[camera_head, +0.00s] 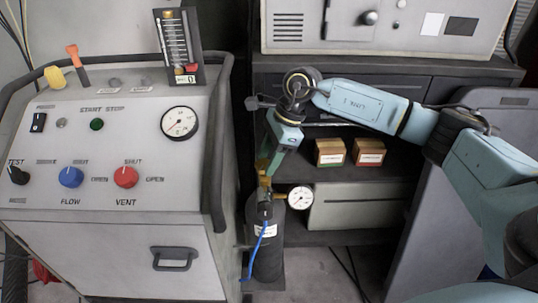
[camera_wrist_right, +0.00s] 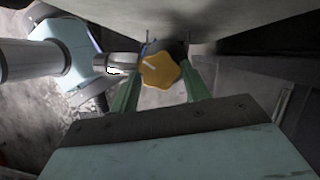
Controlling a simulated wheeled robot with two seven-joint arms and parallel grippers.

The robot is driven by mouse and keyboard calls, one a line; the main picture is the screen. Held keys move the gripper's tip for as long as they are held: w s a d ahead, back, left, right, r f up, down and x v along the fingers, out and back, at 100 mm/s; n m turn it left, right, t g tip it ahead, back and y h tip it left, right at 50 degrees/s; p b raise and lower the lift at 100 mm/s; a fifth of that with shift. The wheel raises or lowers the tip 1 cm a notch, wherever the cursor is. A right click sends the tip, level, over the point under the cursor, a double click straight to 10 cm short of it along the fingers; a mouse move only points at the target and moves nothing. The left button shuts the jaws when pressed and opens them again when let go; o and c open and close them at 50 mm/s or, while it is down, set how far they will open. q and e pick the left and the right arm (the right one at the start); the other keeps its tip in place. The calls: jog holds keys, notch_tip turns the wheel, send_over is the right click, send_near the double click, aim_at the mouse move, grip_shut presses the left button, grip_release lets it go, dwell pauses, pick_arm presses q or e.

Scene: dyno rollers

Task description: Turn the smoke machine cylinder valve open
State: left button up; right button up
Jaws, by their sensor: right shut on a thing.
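The dark gas cylinder (camera_head: 268,262) stands upright on the floor right of the grey smoke machine (camera_head: 120,215). A brass fitting with a round gauge (camera_head: 300,197) sits at its top, and a blue hose (camera_head: 258,252) runs down from it. My right gripper (camera_head: 265,168) reaches down to the cylinder top. In the right wrist view, the yellow star-shaped valve knob (camera_wrist_right: 160,71) sits between the green fingers, which are shut on it. The knob carries a short white mark that slants. In the head view the knob is mostly hidden by the gripper. My left gripper is out of view.
The smoke machine's panel has a blue knob (camera_head: 71,177), a red knob (camera_head: 125,177) and a dial gauge (camera_head: 180,122). Behind the cylinder, a dark shelf holds two small boxes (camera_head: 330,152) (camera_head: 369,152) and a grey case (camera_head: 355,205). A grey panel (camera_head: 420,230) stands at right.

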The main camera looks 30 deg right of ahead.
jog(key=shift+w+n+g, duration=0.15)
jog(key=shift+n+g, duration=0.15)
jog(key=shift+n, duration=0.6)
jog(key=shift+w+n+g, duration=0.1)
jog(key=shift+n+g, duration=0.2)
jog(key=shift+n, duration=1.1)
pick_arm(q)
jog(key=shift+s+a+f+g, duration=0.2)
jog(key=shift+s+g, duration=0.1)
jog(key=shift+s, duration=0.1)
pick_arm(e)
jog(key=shift+w+n+g, duration=0.1)
jog(key=shift+n+g, duration=0.4)
jog(key=shift+n, duration=0.1)
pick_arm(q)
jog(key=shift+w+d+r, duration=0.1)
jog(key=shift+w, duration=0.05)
pick_arm(e)
jog(key=shift+n, duration=0.3)
jog(key=o, duration=1)
